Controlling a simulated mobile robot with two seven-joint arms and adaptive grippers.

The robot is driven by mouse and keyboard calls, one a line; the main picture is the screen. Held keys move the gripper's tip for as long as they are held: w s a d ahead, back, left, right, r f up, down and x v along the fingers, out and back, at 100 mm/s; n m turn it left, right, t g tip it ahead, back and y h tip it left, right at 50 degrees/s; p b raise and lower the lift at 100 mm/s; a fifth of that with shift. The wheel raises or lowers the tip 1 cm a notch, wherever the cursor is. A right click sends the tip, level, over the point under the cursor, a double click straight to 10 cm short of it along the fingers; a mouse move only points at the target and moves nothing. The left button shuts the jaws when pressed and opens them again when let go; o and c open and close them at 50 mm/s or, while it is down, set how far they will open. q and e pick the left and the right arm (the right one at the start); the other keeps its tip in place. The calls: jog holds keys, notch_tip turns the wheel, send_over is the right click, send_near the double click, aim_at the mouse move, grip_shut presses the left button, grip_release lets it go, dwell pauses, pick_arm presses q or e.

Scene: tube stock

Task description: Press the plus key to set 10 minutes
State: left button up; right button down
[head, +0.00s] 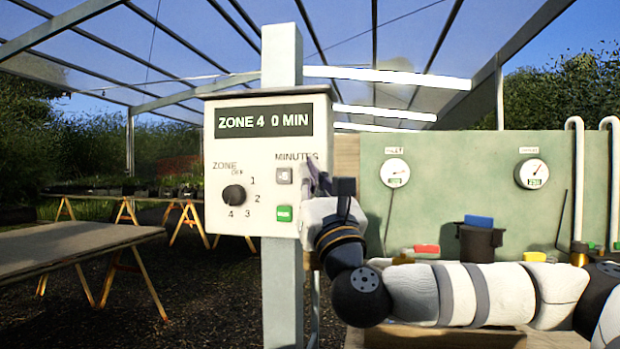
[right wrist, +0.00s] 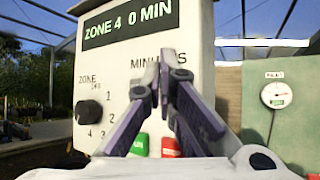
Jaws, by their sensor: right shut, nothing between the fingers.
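The control box (head: 220,150) hangs on a grey post, and its display (head: 265,121) reads "ZONE 4 0 MIN". The same display (right wrist: 130,22) shows in the right wrist view. Under "MINUTES" is a grey key (head: 284,176); its mark is too small to read surely. My right gripper (head: 318,178) is shut and empty at the right part of the box front, by the minutes keys. In the right wrist view its fingertips (right wrist: 168,68) cover the area below "MINUTES", so the plus key is hidden. I cannot tell whether they touch the panel. My left gripper is out of view.
A zone dial (head: 233,195) and a green key (head: 284,213) are lower on the panel. Another coloured key (right wrist: 171,147) shows partly between my fingers. Right of the box stands a green board (head: 455,180) with gauges. A table (head: 75,248) stands at left.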

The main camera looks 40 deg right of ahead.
jog(key=shift+w+d, duration=0.15)
jog(key=shift+d, duration=0.05)
jog(key=shift+w+d, duration=0.25)
dwell(0.6)
dwell(0.4)
jog(key=shift+s+a, duration=0.5)
jog(key=shift+a, duration=0.1)
jog(key=s+a, duration=0.3)
jog(key=shift+s+a, duration=0.15)
jog(key=shift+a, duration=0.25)
dwell(1.7)
